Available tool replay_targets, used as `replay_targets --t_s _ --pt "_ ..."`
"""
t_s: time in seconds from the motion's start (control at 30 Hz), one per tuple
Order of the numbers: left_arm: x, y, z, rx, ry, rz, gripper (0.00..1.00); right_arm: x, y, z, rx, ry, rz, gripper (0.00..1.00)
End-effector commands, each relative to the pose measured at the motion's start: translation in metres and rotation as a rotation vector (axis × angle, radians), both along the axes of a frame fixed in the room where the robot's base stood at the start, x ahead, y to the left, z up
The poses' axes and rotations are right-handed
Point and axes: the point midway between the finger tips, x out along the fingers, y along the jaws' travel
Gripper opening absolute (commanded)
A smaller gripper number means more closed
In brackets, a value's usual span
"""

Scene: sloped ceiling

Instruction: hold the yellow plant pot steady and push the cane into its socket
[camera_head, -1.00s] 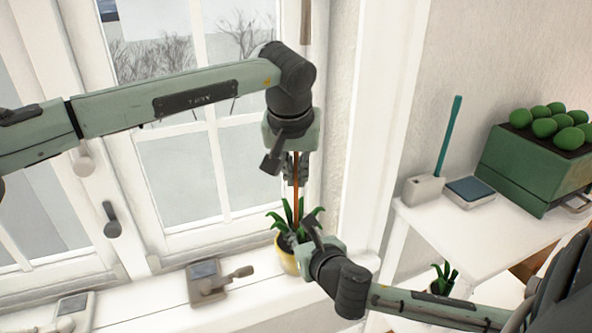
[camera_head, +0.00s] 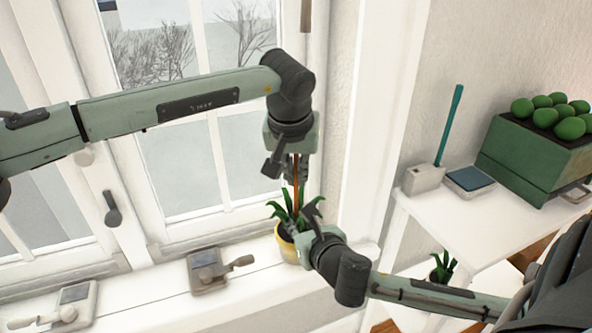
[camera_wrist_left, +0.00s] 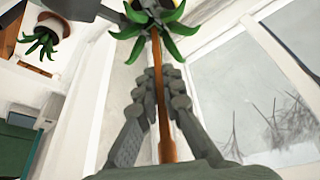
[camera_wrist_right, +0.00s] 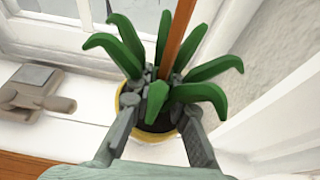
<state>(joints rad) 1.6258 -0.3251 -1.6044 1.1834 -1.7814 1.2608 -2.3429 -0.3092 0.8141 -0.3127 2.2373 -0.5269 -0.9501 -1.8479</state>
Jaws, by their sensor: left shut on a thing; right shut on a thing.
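The yellow plant pot (camera_head: 288,250) stands on the white window sill with a green leafy plant in it. My right gripper (camera_head: 308,232) is shut on the pot; in the right wrist view the fingers reach to both sides of its rim (camera_wrist_right: 147,134) under the leaves. The brown cane (camera_head: 296,194) stands upright above the plant. My left gripper (camera_head: 290,172) is above it, shut on the cane, which runs between the fingers in the left wrist view (camera_wrist_left: 158,85). The leaves (camera_wrist_right: 175,75) and fingers hide the cane's lower end and the socket.
At right a white table (camera_head: 450,215) bears a green crate of round green things (camera_head: 535,150) and a holder with a teal stick (camera_head: 450,125). A second potted plant (camera_head: 442,268) stands lower.

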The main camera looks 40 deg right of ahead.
Motion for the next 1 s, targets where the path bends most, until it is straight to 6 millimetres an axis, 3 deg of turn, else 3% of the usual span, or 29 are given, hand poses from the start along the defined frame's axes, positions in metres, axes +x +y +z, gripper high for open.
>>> replay_targets --t_s 0.37,0.4,0.6,0.87,1.0 --pt "0.0 0.0 -0.01 0.002 0.0 -0.001 0.0 0.0 0.0 0.001 0.0 -0.001 0.0 0.0" --pt "0.0 0.0 -0.01 0.001 -0.001 -0.001 0.09 0.0 0.0 0.001 0.0 -0.001 0.0 0.0" --pt "0.0 0.0 -0.009 0.001 -0.001 -0.001 0.31 0.0 0.0 0.001 0.0 -0.001 0.0 0.0" --pt "0.0 0.0 -0.009 0.0 0.0 -0.001 0.31 0.0 0.0 0.001 0.0 -0.001 0.0 0.0" --pt "-0.002 0.003 0.001 -0.001 -0.001 0.0 0.31 0.0 0.0 0.001 0.0 -0.001 0.0 0.0"
